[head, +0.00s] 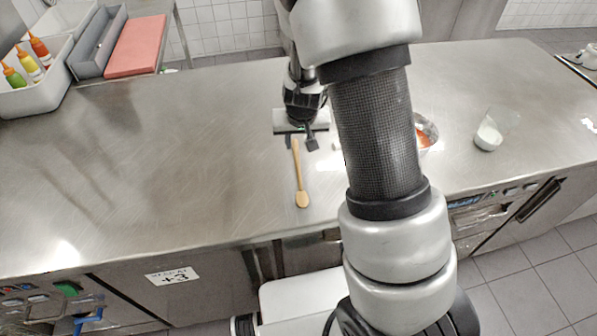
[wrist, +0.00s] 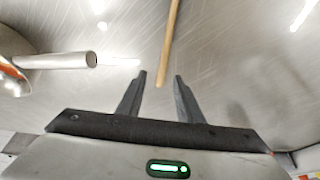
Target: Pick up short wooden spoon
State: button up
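The short wooden spoon (head: 300,180) lies on the steel counter in the head view, with its bowl toward the front edge and its handle pointing to my gripper. In the wrist view its handle (wrist: 169,45) comes down from the top edge and its end sits between and just beyond my fingertips. My gripper (wrist: 160,78) is open, with nothing between its fingers. In the head view my gripper (head: 301,142) is over the handle end. The spoon's bowl is out of the wrist view.
A metal bowl (head: 428,131) with red contents stands right of my arm, partly hidden by it. A clear container with white contents (head: 489,136) is farther right. A white bin with sauce bottles (head: 38,93) is at the far left.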

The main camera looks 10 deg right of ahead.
aim_at(296, 151)
jog(key=shift+a+x, duration=0.1)
jog(key=shift+x, duration=1.3)
jog(key=shift+a+x, duration=0.15)
jog(key=shift+x, duration=1.2)
jog(key=shift+f, duration=0.1)
grip_shut()
